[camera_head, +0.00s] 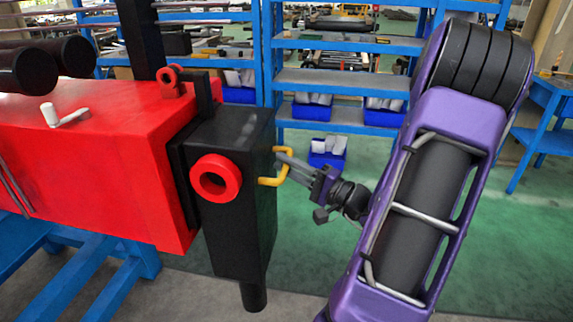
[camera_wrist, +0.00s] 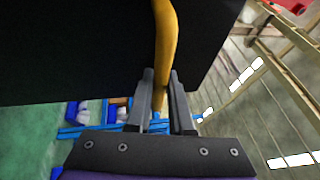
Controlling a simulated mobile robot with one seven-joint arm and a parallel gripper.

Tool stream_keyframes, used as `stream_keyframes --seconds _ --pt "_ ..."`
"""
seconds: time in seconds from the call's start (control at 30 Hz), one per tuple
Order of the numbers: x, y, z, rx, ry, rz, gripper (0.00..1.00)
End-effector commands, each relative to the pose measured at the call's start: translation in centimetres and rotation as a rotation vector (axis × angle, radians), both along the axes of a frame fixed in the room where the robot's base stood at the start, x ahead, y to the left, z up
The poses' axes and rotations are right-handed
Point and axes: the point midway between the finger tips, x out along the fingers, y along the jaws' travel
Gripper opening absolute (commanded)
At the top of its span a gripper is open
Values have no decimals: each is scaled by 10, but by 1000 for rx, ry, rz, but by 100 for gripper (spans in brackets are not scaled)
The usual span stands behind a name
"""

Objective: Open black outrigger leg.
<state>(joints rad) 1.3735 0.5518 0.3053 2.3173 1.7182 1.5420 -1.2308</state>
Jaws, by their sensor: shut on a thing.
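The black outrigger leg (camera_head: 240,200) is an upright box at the end of the red crane body (camera_head: 110,160). A red ring (camera_head: 233,178) sits on its front face. A yellow handle (camera_head: 264,181) stands out from its right side. My gripper (camera_head: 282,160) reaches in from the right and is shut on the yellow handle. In the wrist view the handle (camera_wrist: 166,45) runs down between the two fingers (camera_wrist: 163,100), with the leg's dark face (camera_wrist: 80,50) behind it. The fingertips' contact is partly hidden in the head view.
Blue shelves (camera_head: 340,80) with blue bins stand behind. A blue stand (camera_head: 100,265) carries the red body. Green floor (camera_head: 310,250) is clear right of the leg. A blue table (camera_head: 545,120) stands at the far right.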

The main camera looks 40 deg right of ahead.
Motion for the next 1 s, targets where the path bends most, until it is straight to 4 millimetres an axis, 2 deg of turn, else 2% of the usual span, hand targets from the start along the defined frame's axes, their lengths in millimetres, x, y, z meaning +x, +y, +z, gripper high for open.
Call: stream_keyframes --seconds 0.13,0.4,0.53,0.8,0.83,0.97,1.0 --pt "-12 -12 -2 -2 1 -6 0" --pt "-55 -50 -1 -2 0 -12 0" --pt "-62 -55 0 -2 -1 -6 0" --pt "-61 -53 2 -2 -4 -1 0" --pt "-60 -53 2 -2 -4 0 25" --pt "-61 -53 1 -1 -3 0 49" --pt "-61 -53 1 -1 -3 0 50"
